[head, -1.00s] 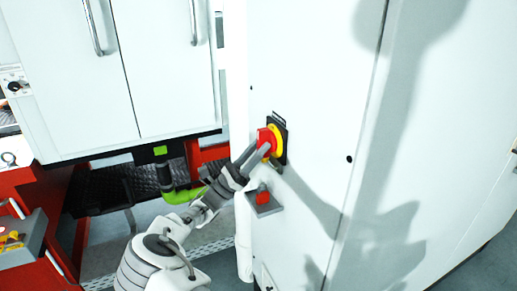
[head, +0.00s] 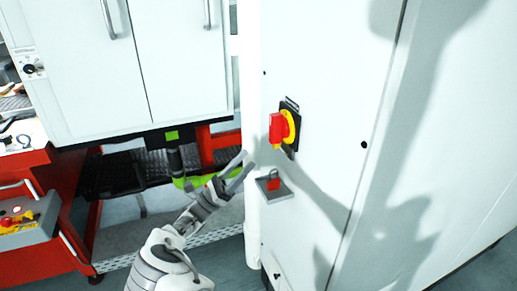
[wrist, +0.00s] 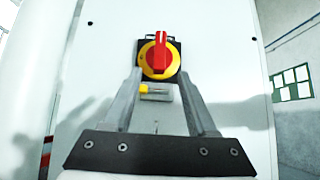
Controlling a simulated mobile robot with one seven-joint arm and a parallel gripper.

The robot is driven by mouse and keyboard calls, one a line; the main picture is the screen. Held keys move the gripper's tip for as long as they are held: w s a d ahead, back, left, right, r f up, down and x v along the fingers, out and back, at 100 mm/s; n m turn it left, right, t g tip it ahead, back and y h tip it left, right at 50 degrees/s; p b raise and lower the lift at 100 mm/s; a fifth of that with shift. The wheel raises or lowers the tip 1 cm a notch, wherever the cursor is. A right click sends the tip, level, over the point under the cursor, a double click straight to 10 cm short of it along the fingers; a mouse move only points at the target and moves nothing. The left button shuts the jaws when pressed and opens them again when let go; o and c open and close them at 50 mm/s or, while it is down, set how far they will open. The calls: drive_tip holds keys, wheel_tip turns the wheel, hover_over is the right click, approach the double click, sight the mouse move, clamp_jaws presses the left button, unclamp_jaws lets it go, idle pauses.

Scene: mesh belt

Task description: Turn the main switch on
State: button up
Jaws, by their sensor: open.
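The main switch is a red rotary handle (head: 277,129) on a yellow disc (head: 291,127) and black plate, on the white cabinet's front. In the wrist view the red handle (wrist: 160,55) stands upright, with a white mark at its top. My gripper (head: 244,163) is open and empty, apart from the switch, to its lower left in the head view. In the wrist view its fingers (wrist: 158,76) appear on either side of the handle's lower part, with the switch beyond them.
A small grey ledge with a red item (head: 273,184) juts out below the switch. The white cabinet (head: 330,70) fills the right. White doors (head: 170,60) hang at left, above a red frame and a green hose. A control box (head: 25,225) stands at lower left.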

drive_tip(key=v, duration=0.6)
drive_tip(key=shift+b, duration=0.4)
drive_tip(key=shift+a, duration=0.2)
